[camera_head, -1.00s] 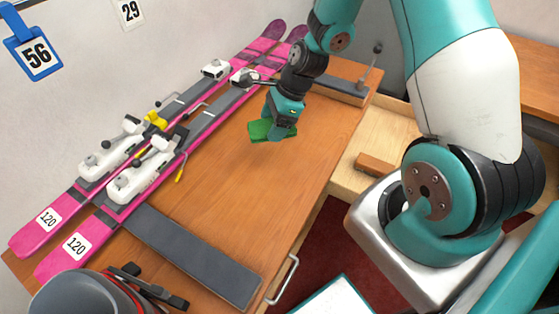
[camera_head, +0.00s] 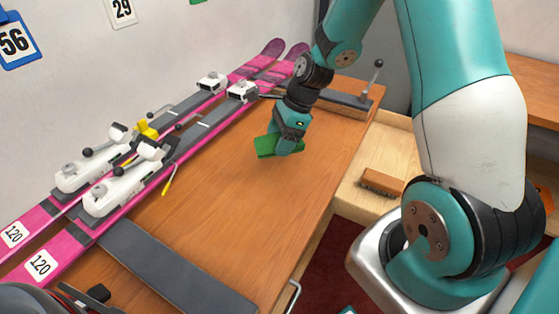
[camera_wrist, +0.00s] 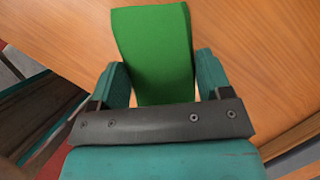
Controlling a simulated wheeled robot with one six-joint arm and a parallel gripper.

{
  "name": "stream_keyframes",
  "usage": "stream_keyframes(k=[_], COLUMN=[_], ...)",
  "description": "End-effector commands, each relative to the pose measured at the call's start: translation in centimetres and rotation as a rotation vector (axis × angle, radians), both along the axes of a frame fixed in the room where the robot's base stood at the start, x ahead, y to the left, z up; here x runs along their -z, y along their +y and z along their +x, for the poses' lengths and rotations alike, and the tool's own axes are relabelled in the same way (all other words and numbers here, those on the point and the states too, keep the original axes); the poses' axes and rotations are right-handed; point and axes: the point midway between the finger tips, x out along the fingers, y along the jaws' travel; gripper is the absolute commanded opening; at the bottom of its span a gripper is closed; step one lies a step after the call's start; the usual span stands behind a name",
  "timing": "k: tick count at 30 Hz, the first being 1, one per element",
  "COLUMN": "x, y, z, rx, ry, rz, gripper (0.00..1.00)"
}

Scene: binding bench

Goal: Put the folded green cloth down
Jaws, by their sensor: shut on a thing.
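The folded green cloth (camera_head: 267,146) is held in my gripper (camera_head: 288,149) over the far part of the wooden bench top (camera_head: 215,205). In the wrist view the green cloth (camera_wrist: 155,45) sits between the two teal fingers of my gripper (camera_wrist: 162,85) and sticks out past them. The cloth looks tilted in the head view. I cannot tell for certain whether its lower edge touches the bench top. The part of the cloth between the fingers is partly hidden.
Two pink skis (camera_head: 65,243) with white bindings (camera_head: 125,180) lie along the bench's left side. A dark grey strip (camera_head: 170,265) lies at the near end. A brush (camera_head: 382,182) lies on the lower surface at right. The middle of the bench is clear.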

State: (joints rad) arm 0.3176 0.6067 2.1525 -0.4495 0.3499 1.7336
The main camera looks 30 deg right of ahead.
Motion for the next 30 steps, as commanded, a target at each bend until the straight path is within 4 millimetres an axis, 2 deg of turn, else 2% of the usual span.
stream_keyframes(k=[1,3,8,15,27,28,30], x=[1.2,2.3,3.6,6.8,7.5,7.5,7.4], y=[0.0,0.0,0.0,0.0,0.0,0.0,0.0], z=[-0.1,0.0,0.0,0.0,0.0,0.0,0.0], rx=[-0.001,-0.001,-0.001,0.0,-0.001,-0.001,-0.001], ry=[0.004,0.001,-0.001,0.001,-0.002,-0.003,-0.003], rz=[0.001,0.002,0.001,0.0,-0.001,-0.001,-0.001], gripper=[0.51,0.51,0.51,0.51,0.51,0.74,0.9])
